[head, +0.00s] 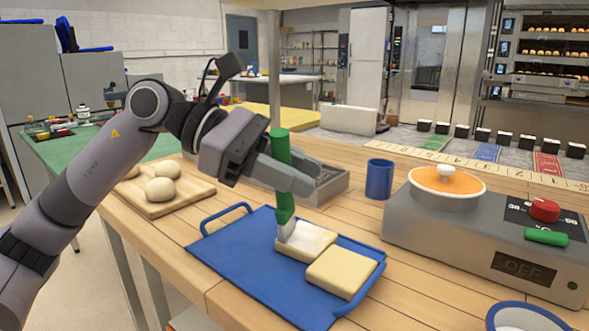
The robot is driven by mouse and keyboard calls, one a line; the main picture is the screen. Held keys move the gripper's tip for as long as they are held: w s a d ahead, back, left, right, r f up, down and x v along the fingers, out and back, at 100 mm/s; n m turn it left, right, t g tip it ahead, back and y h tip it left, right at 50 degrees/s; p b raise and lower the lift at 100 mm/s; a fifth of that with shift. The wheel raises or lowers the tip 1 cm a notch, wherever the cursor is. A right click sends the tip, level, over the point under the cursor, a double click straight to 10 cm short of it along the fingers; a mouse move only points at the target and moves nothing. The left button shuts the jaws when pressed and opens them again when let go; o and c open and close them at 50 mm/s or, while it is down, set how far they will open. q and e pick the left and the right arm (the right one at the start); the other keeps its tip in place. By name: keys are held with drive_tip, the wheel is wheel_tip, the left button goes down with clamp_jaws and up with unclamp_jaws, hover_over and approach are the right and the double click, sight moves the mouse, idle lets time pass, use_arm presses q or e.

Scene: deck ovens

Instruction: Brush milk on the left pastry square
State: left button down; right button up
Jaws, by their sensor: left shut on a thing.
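My left gripper (293,176) is shut on the green handle of a brush (281,147), held almost upright. The brush's pale bristle end (286,231) is down at the left pastry square (308,242), at its left part, and appears to touch it. That square's top looks whitish. The right pastry square (341,271) is plain pale yellow. Both lie on a blue tray (240,268) with raised handles. I cannot make out which vessel holds milk. My right gripper does not show.
A board with dough balls (162,190) lies left of the tray. A grey metal bin (325,185) and a blue cup (379,179) stand behind it. A hot plate (430,235) with an orange-lidded pot (447,183) is at right. A blue-rimmed bowl (523,316) sits front right.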

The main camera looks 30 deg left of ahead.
use_arm(q)
drive_tip(key=d+p, duration=0.1)
drive_tip(key=d, duration=0.1)
drive_tip(key=w+d+p, duration=0.1)
drive_tip(key=d+p, duration=0.1)
drive_tip(key=shift+w+d+f, duration=0.2)
drive_tip(key=shift+d, duration=0.2)
idle(0.5)
drive_tip(key=shift+w+r, duration=0.1)
drive_tip(key=shift+w+a+p, duration=0.1)
drive_tip(key=shift+w+p, duration=0.15)
drive_tip(key=shift+p, duration=0.05)
